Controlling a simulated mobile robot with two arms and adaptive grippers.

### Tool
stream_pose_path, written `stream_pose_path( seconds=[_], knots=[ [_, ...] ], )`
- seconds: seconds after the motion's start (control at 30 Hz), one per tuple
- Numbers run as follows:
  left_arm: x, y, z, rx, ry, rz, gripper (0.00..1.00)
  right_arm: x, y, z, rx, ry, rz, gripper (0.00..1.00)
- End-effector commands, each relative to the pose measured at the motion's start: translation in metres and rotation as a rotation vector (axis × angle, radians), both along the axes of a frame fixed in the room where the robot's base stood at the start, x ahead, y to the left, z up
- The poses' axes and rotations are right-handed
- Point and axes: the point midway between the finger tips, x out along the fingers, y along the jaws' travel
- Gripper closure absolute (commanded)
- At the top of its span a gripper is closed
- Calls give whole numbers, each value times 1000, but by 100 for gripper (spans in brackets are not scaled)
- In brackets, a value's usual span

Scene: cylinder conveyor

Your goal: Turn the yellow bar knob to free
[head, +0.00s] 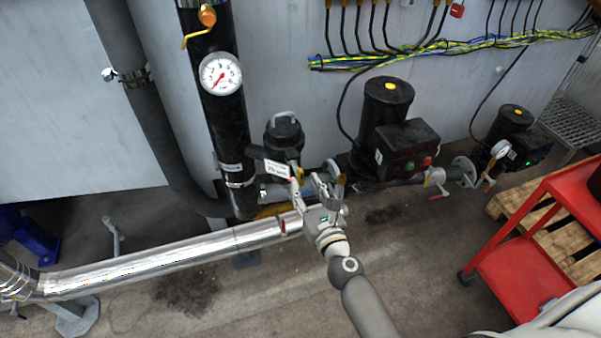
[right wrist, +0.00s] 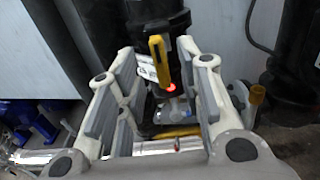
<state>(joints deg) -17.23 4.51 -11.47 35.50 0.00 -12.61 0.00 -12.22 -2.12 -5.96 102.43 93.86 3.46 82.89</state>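The yellow bar knob (right wrist: 158,60) shows upright in the right wrist view, in front of a black cylindrical body, with a small red light at its lower end. In the head view I cannot make it out; my right gripper is close in front of that area. My right gripper (head: 309,189) is open, its fingers pointing at the black unit (head: 283,137). In the wrist view the knob appears between the two spread fingers (right wrist: 165,88), with a gap on each side; I see no contact. My left gripper is not in view.
A silver pipe (head: 160,270) runs low to the left. A black vertical pipe with a gauge (head: 220,75) stands left of the gripper. Black pumps (head: 388,115) stand to the right, with a red cart (head: 520,275) further right. A white label (head: 276,169) is close to the fingers.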

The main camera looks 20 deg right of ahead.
Motion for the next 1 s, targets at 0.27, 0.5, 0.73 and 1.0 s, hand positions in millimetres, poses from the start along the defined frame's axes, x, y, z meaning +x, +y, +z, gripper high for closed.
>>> stream_pose_path(
  seconds=[0.27, 0.5, 0.73, 1.0],
  knots=[
    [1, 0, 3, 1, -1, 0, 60, 37, 1, 0, 0, 0, 0, 66],
    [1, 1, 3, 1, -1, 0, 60, 46, 2, -1, 0, 1, 0, 66],
    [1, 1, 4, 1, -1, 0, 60, 46, 2, -1, -1, 1, 0, 67],
    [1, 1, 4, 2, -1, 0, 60, 46, 2, -1, -1, 1, 0, 100]
  ],
)
